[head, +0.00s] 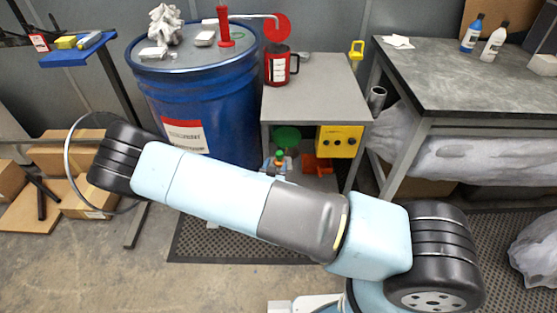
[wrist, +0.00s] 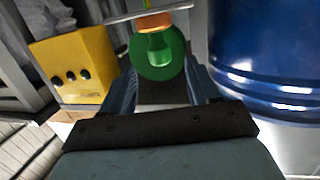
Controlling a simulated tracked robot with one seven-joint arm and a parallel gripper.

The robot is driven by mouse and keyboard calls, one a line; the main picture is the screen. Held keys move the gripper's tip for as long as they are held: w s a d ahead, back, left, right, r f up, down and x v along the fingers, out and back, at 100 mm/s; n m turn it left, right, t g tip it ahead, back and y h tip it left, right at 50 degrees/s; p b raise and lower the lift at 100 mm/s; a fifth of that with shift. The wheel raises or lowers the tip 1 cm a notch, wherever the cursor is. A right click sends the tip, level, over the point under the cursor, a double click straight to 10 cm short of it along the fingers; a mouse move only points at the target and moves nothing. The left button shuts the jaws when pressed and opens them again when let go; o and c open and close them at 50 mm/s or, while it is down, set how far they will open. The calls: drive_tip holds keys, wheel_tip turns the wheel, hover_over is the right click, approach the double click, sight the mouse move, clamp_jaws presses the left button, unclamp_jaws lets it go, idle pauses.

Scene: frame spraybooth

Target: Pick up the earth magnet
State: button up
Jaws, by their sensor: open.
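A green piece with an orange collar (wrist: 156,48) shows beyond and between my fingers in the wrist view; I take it to be the earth magnet but cannot be sure. A small orange and green piece (head: 280,156) shows below the small grey table in the head view, likely the same thing. My gripper (wrist: 161,80) is open, one finger on either side of the line to the green piece. I cannot tell whether they touch it. In the head view my arm hides most of my gripper.
A yellow box with black knobs (head: 339,141) hangs at the small grey table (head: 318,105), close to my gripper; it also shows in the wrist view (wrist: 75,65). A blue drum (head: 200,100) stands left.

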sight(279, 158)
drive_tip(key=shift+x, duration=3.45)
drive_tip(key=shift+f, duration=0.1)
drive_tip(key=shift+c, duration=0.2)
clamp_jaws()
